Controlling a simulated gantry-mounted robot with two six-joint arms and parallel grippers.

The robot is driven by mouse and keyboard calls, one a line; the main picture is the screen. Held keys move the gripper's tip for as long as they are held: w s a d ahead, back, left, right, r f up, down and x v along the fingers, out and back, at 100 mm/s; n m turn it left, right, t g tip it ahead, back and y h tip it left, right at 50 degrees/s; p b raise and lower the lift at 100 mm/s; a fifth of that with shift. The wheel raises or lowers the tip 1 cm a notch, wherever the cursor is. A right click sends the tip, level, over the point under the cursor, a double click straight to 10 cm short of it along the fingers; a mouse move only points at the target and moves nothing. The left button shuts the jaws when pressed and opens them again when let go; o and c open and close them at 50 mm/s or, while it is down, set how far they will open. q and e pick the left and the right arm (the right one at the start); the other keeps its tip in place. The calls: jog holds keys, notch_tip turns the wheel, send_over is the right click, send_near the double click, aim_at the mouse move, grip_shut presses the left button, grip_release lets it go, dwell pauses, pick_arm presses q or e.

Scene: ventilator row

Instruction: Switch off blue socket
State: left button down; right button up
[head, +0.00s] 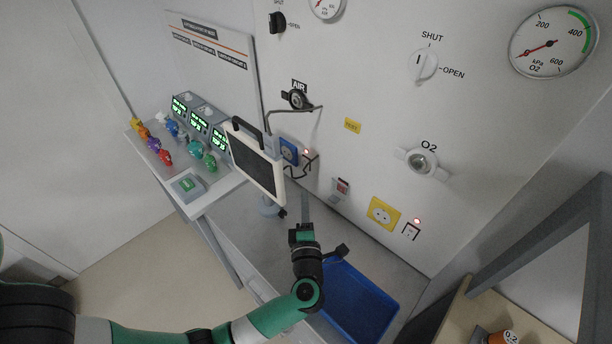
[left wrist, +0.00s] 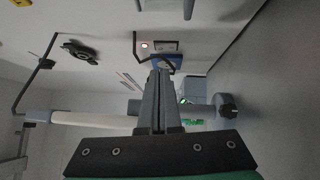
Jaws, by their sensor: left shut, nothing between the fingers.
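The blue socket (head: 289,152) is on the wall behind the monitor, partly hidden by the monitor's edge. Next to it on the right is a switch (head: 309,157) with a lit red lamp above it; a dark bracket or cable runs around it. My left gripper (head: 305,197) is shut and empty, its fingers pointing up towards the wall below the switch. In the left wrist view the shut fingers (left wrist: 160,75) point at the blue socket (left wrist: 168,62) and partly cover it, and the red lamp (left wrist: 144,45) glows beside it. Contact cannot be told. My right gripper is not in view.
A monitor (head: 255,162) on a stand is left of my left gripper. A yellow socket (head: 383,213) with its own lit switch (head: 411,231) is on the wall to the right. A blue tray (head: 355,300) lies below.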

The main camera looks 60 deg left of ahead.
aim_at(304, 160)
pick_arm(q)
jog(key=shift+a, duration=0.1)
jog(key=x, duration=1)
jog(key=shift+r, duration=0.1)
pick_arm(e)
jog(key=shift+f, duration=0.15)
